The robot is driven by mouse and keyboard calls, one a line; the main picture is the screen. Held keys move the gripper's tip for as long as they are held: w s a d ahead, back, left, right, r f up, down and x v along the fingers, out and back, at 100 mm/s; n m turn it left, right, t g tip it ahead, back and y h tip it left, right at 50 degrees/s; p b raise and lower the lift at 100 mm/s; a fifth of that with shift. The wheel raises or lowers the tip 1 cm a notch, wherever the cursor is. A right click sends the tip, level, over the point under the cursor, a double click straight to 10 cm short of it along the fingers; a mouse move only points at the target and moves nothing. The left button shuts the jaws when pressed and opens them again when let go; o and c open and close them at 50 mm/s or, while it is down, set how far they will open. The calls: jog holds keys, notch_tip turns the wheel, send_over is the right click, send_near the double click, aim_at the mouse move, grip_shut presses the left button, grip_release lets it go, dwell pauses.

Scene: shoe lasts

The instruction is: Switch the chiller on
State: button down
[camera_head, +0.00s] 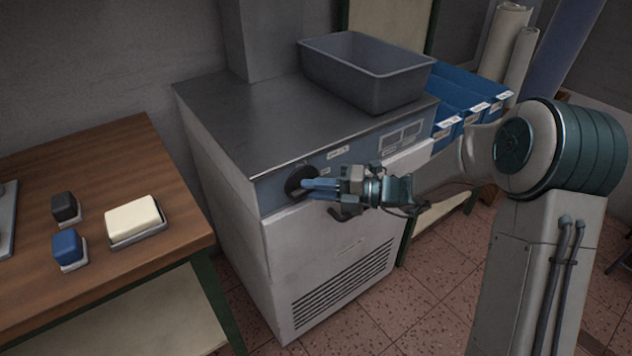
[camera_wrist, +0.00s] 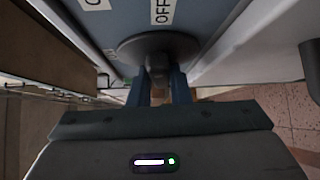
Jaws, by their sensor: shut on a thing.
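The chiller (camera_head: 330,255) is a pale cabinet with a steel top and a blue-grey control strip. A round dark knob (camera_head: 301,181) sits at the left end of that strip. My gripper (camera_head: 312,189) is at the knob, its blue fingers shut on the knob's grip. In the wrist view the knob (camera_wrist: 158,46) shows between and beyond the fingers (camera_wrist: 160,88). A label reading OFF (camera_wrist: 162,11) is just above the knob there, and another label (camera_wrist: 96,4) is partly cut off. The knob's exact pointing is hard to tell.
A grey bin (camera_head: 366,72) stands on the chiller top. Blue bins (camera_head: 470,92) are behind at the right. A wooden table (camera_head: 110,180) at the left holds a cream block (camera_head: 132,217), a dark block (camera_head: 65,206) and a blue block (camera_head: 67,246). A door handle (camera_head: 345,213) is below my gripper.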

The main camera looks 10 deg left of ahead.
jog(key=n+t+h+p, duration=0.1)
jog(key=n+t+h, duration=0.1)
jog(key=h, duration=0.1)
jog(key=n+t+h+p, duration=0.1)
jog(key=n+t+h, duration=0.1)
jog(key=n+h, duration=0.1)
jog(key=s+n+t+h, duration=0.1)
jog(key=n+t+h, duration=0.1)
jog(key=n+h, duration=0.1)
jog(key=shift+a+r+t+h+p, duration=0.35)
jog(key=shift+r+t+h+p, duration=0.05)
jog(key=shift+h, duration=0.1)
dwell(0.3)
dwell(0.5)
jog(key=c, duration=1.3)
grip_release()
jog(key=shift+c, duration=0.2)
jog(key=shift+r, duration=0.1)
